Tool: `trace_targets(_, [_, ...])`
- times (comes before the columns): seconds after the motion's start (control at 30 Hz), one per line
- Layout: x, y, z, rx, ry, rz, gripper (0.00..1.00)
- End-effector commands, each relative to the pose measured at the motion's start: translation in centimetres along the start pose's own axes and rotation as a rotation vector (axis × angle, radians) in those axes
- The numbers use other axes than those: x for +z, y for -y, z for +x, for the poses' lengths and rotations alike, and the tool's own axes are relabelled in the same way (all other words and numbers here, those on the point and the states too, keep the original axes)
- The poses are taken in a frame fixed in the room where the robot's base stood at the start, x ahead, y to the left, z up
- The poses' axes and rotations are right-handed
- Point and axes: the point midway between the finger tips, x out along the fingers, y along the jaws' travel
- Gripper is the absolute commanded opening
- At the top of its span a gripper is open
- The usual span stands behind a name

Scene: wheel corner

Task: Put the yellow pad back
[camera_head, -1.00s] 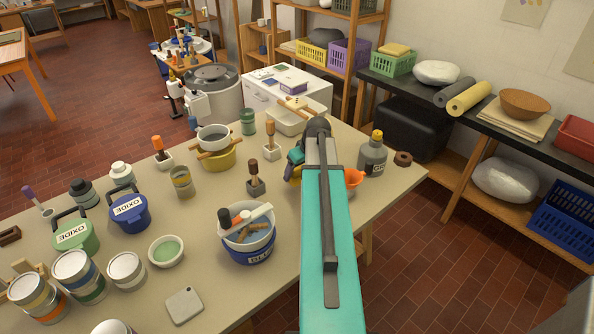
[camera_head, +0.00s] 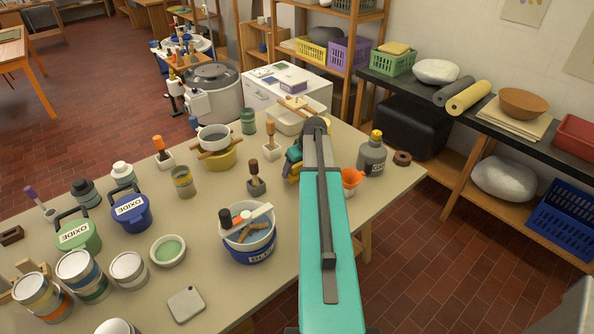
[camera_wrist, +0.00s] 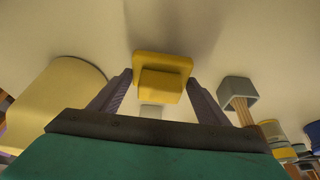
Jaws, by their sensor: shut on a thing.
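The yellow pad (camera_wrist: 163,65) sits between the two fingers of my gripper (camera_wrist: 160,78) in the wrist view. It looks like a flat square plate with a smaller block on it. The fingers close on its sides, above a pale surface with a soft shadow. In the head view my teal arm hides most of the gripper. Small teal and yellow patches (camera_head: 292,168) show just left of the arm over the table, and I cannot tell there which part is the pad.
A yellowish cylinder (camera_wrist: 52,105) is close in the wrist view.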

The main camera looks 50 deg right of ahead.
Motion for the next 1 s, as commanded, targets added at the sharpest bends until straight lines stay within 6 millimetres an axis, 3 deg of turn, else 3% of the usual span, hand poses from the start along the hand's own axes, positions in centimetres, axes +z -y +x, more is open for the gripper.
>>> trace_targets(0.3, [0.8, 0.0, 1.7, 0.000, -0.001, 0.001, 0.49])
trace_targets(0.87, [1.0, 0.0, 2.3, 0.000, -0.001, 0.000, 0.49])
trace_targets(0.9, [1.0, 0.0, 2.2, 0.000, -0.001, 0.000, 0.76])
trace_targets(1.0, [1.0, 0.0, 2.2, 0.000, -0.001, 0.000, 0.88])
